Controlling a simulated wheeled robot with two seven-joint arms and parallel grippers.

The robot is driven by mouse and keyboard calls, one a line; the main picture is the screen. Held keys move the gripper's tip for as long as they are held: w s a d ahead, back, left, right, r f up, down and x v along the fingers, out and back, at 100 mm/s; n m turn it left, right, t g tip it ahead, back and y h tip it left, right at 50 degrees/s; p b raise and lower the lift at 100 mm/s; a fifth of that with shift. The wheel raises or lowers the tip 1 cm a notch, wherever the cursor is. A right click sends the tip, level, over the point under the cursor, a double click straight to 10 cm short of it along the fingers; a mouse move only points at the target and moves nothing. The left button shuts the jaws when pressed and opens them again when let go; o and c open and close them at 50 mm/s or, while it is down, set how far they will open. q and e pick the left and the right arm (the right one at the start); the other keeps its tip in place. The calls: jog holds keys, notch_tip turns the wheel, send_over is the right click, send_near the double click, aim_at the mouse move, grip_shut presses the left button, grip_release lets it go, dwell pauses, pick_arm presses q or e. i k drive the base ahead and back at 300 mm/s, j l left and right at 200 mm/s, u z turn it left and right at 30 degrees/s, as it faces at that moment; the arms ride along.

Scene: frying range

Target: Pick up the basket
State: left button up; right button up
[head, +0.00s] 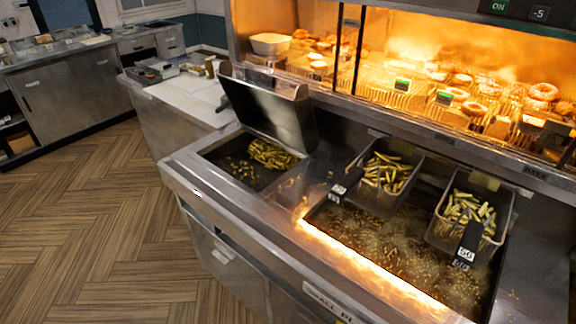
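Two metal fry baskets filled with fries sit at the fryer vat (362,254) in the head view. The left basket (366,198) is near the back of the vat, with a dark handle (345,186) pointing to the front left. The right basket (444,235) is at the vat's right side, with a dark handle (467,245) bearing a white label. Bubbling oil with loose bits fills the vat in front of them. Neither of my grippers shows in this view.
A lit warming cabinet (420,70) with doughnuts stands behind the fryer. A bin with fries (268,154) and a raised metal lid (268,112) is left of the vat. A white-topped counter (190,97) stands farther left. The wooden floor (90,220) is clear.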

aim_at(374, 177)
jog(key=j+z, duration=0.25)
jog(key=z, duration=0.15)
jog(key=j+z, duration=0.5)
jog(key=z, duration=0.25)
